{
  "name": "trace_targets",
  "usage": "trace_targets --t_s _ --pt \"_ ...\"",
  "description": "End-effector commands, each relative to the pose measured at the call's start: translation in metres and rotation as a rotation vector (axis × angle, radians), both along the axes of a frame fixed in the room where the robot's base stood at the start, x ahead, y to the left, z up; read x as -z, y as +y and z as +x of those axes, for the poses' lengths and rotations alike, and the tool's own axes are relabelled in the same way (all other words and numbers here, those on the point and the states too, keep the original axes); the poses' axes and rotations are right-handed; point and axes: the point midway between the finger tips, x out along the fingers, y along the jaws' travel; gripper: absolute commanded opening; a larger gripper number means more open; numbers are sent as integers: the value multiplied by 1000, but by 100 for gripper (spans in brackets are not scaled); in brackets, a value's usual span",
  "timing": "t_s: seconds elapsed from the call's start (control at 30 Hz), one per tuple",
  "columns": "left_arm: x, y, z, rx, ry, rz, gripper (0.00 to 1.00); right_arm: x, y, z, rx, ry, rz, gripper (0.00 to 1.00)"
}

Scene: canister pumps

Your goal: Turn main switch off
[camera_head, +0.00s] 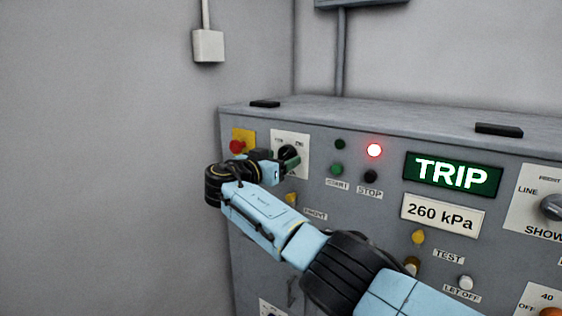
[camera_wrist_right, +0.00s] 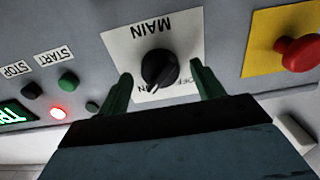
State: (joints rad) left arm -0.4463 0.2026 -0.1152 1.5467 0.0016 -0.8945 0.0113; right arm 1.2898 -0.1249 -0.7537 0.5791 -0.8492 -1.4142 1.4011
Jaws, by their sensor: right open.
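The main switch is a black rotary knob on a white plate (camera_head: 304,147) at the upper left of the grey panel. In the right wrist view the picture is upside down, and the knob (camera_wrist_right: 158,68) shows with the word MAIN. A light mark on the knob appears to point toward the ON label. My right gripper (camera_head: 287,161) is at the switch. Its green fingers are open (camera_wrist_right: 163,88), one on each side of the knob, with gaps showing; depth is hard to tell. In the head view the gripper partly hides the knob. My left gripper is out of view.
A red emergency button (camera_head: 237,147) on a yellow plate sits left of the switch. START (camera_head: 337,169) and STOP (camera_head: 370,177) buttons and a lit red lamp (camera_head: 374,150) are to the right. A green display (camera_head: 453,175) reads TRIP.

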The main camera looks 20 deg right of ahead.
Motion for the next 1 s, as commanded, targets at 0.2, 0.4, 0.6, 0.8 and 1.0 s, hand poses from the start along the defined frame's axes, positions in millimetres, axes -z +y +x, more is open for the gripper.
trace_targets --t_s 0.2,0.4,0.6,0.8,1.0 --pt "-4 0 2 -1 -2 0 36 0 -7 5 0 0 1 67" --pt "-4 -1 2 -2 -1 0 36 0 -7 5 -1 0 1 67" --pt "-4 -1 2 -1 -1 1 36 0 -7 5 -1 0 1 47" --pt "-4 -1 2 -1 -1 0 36 0 -7 5 -1 0 1 22" --pt "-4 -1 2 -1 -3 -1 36 0 -7 5 0 12 -8 22"
